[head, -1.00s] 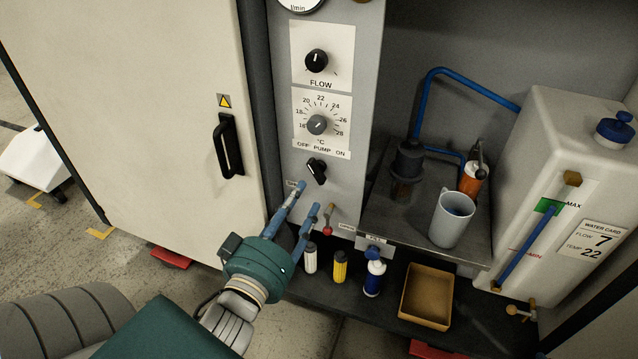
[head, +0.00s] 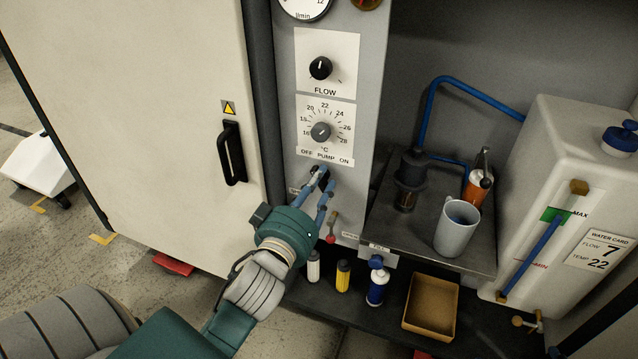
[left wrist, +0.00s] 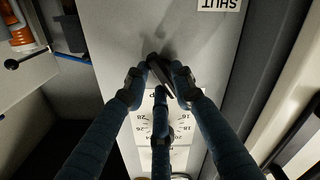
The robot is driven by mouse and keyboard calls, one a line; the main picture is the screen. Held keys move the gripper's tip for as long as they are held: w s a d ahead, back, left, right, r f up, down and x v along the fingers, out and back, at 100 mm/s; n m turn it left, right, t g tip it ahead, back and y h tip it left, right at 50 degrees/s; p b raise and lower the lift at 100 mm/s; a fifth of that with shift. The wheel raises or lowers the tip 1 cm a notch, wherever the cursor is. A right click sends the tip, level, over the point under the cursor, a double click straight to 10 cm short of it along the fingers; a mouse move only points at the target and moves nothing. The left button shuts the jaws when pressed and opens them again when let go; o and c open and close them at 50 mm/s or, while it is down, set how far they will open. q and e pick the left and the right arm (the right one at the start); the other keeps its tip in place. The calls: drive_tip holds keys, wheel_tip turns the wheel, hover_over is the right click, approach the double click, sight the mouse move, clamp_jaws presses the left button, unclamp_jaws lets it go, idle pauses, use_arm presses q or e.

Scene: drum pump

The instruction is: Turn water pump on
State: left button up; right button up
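The pump switch is a black lever knob on the grey panel, below the "OFF PUMP ON" label (head: 325,158). In the head view my gripper mostly hides it. In the left wrist view the switch (left wrist: 160,72) shows slanted, between my fingertips. My left gripper (head: 324,180) has its fingers drawn in on both sides of the switch; they appear to touch it. The left wrist view shows the same gripper (left wrist: 159,75) with a third finger beneath. My right gripper is not in view.
Above the switch are the temperature dial (head: 321,132) and the flow knob (head: 320,68). A red-tipped lever (head: 331,232) sits low on the panel. To the right, a grey mug (head: 457,230) stands on a shelf beside a white tank (head: 555,150). A cabinet door handle (head: 232,153) is at left.

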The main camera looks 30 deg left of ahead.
use_arm(q)
clamp_jaws()
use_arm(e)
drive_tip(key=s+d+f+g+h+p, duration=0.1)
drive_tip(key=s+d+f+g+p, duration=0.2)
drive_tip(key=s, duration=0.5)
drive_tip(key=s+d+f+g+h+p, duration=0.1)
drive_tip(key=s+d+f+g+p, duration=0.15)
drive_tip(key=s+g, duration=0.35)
use_arm(q)
drive_tip(key=m+p, duration=0.3)
drive_tip(key=m, duration=0.8)
drive_tip(key=shift+f, duration=0.15)
drive_tip(key=shift+f+m, duration=0.1)
drive_tip(key=shift+m, duration=0.5)
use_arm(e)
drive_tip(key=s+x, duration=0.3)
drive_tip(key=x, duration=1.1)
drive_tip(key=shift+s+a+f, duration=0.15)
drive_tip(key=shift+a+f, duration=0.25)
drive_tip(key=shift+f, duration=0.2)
